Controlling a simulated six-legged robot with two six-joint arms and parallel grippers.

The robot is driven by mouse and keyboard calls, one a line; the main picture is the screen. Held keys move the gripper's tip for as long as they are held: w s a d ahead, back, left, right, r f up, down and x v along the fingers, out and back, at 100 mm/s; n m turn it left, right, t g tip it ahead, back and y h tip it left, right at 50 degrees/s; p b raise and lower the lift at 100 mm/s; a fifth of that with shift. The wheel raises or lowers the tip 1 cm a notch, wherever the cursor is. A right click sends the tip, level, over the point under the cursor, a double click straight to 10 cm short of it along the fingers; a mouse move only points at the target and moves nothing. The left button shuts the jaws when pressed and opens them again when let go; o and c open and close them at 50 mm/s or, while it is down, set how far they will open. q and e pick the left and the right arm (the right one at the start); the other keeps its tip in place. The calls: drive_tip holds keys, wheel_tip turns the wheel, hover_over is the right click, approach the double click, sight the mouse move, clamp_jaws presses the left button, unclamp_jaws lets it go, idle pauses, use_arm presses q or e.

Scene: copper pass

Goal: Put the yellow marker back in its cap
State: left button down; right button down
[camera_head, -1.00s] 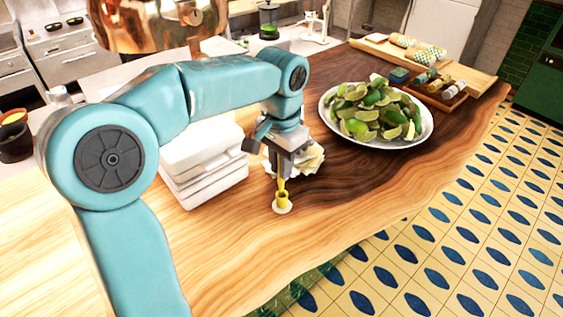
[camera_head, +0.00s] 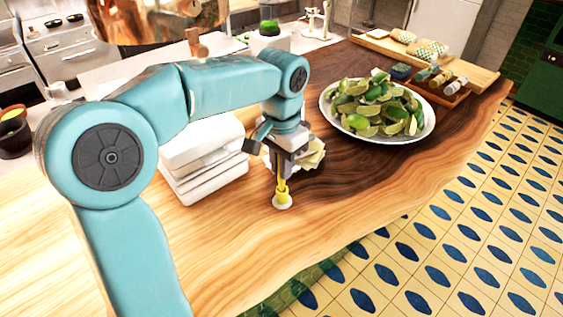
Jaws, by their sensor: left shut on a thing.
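The yellow marker (camera_head: 281,184) is upright in my left gripper (camera_head: 282,173), which is shut on it and points down at the wooden counter. The yellow cap (camera_head: 282,197) stands on a small white round base (camera_head: 282,205) directly below. The marker's lower end meets the cap; whether it is fully inside cannot be told at this size. The fingers hide the marker's upper part. My right gripper is not in view.
A stack of white boxes (camera_head: 203,158) stands left of my left gripper, with crumpled pale paper (camera_head: 312,157) just behind it. A plate of limes (camera_head: 378,142) and a wooden tray with small bottles (camera_head: 437,88) stand farther right. The counter's front edge is clear.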

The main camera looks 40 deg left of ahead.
use_arm(q)
drive_tip(key=shift+f, duration=0.25)
drive_tip(key=shift+f, duration=0.1)
idle(0.3)
drive_tip(key=shift+w+f+b, duration=0.1)
drive_tip(key=shift+f+b, duration=0.7)
drive_tip(key=shift+f, duration=0.15)
idle(0.4)
drive_tip(key=c, duration=0.5)
unclamp_jaws()
wheel_tip(320, 180, up, 6)
drive_tip(key=p, duration=0.5)
drive_tip(key=shift+p, duration=0.4)
